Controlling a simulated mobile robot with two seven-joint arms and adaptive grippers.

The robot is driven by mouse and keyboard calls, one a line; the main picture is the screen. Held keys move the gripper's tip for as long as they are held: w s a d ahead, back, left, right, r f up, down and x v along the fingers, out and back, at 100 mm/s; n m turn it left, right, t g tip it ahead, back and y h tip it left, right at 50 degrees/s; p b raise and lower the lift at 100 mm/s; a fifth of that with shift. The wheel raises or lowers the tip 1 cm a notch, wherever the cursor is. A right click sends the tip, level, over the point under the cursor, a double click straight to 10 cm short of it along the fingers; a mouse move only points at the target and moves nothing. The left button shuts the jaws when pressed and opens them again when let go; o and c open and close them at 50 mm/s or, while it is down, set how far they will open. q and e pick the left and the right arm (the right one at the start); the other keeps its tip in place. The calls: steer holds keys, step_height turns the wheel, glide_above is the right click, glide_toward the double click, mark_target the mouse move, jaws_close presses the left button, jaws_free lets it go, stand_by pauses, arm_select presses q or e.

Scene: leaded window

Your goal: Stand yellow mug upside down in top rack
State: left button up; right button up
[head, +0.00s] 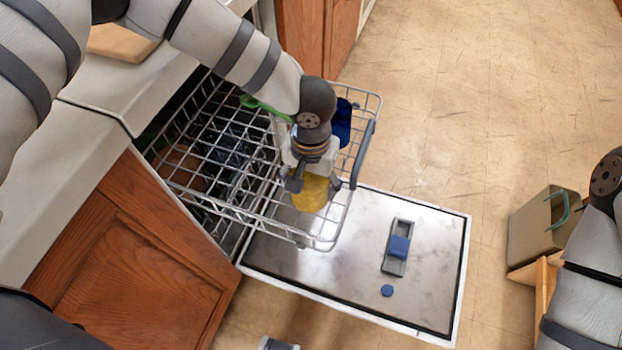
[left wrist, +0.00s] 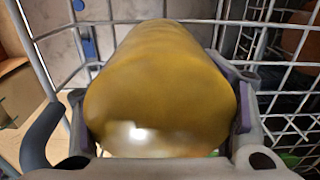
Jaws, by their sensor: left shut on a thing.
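The yellow mug (head: 311,192) is in my left gripper (head: 311,180), over the near right part of the pulled-out top rack (head: 222,205). In the left wrist view the mug (left wrist: 165,85) fills the middle, between the two fingers of the left gripper (left wrist: 165,115). Rack wires show on both sides of it. I cannot tell whether the mug touches the rack floor, and its opening is hidden. Of my right arm only links show at the right edge; its gripper is out of view.
A blue item (head: 342,122) and a green item (head: 262,106) are in the rack near my left wrist. The open dishwasher door (head: 345,262) lies below, with a blue-lidded dispenser (head: 398,247). A box with a green handle (head: 541,228) stands at the right. Open floor lies beyond the rack.

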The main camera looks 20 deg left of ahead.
arm_select(q)
steer(key=o, duration=1.5)
steer(key=shift+o, duration=0.2)
